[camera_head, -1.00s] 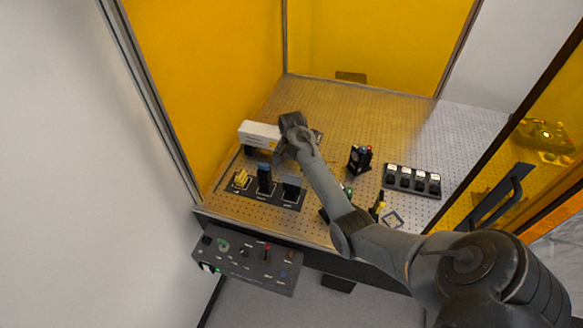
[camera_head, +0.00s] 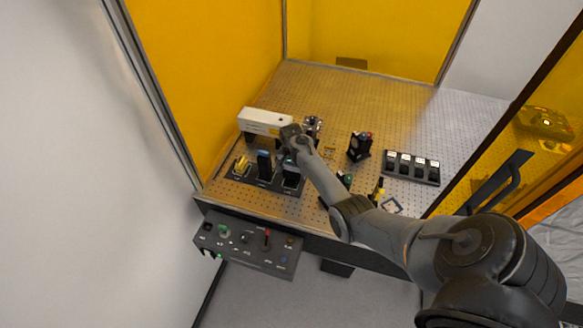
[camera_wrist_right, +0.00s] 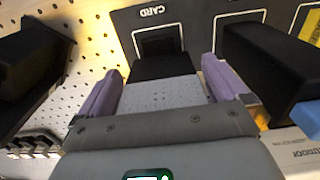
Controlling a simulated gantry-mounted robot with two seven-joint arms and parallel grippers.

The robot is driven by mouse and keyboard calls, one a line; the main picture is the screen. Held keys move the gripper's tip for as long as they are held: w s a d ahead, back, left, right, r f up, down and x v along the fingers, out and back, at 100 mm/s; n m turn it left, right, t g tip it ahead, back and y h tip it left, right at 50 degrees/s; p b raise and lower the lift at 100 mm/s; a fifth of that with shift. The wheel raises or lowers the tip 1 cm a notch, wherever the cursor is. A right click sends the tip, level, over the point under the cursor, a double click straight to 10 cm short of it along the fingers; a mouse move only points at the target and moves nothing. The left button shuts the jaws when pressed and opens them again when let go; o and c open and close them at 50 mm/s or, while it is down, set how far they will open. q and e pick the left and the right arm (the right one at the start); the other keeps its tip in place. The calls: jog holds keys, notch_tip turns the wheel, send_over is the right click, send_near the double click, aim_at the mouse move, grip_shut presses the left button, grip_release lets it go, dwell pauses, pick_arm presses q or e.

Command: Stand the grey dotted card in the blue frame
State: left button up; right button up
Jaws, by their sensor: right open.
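The grey dotted card (camera_wrist_right: 165,94) shows in the right wrist view between my right fingers. Below it is a black block at the rack place marked CARD. My right gripper (camera_wrist_right: 163,88) is open, with one purple finger on each side of the card; I cannot tell if either touches it. In the head view my right gripper (camera_head: 289,159) is over the right end of the black rack (camera_head: 239,177), and its fingers are largely hidden. My left gripper is not in view.
A white box-shaped instrument (camera_head: 262,118) stands behind the rack. A dark blue-topped block (camera_head: 264,164) stands in the rack left of my gripper. A dark mount (camera_head: 359,147) and a black row of switches (camera_head: 412,167) are to the right. The perforated table's back is clear.

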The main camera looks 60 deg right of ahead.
jog(key=shift+c, duration=0.5)
jog(key=c, duration=1)
jog(key=shift+o, duration=0.2)
jog(key=shift+r, duration=0.15)
jog(key=shift+r+p, duration=3)
jog(key=shift+p, duration=0.55)
jog(key=shift+f, duration=0.15)
notch_tip(320, 180, down, 5)
jog(key=b, duration=0.6)
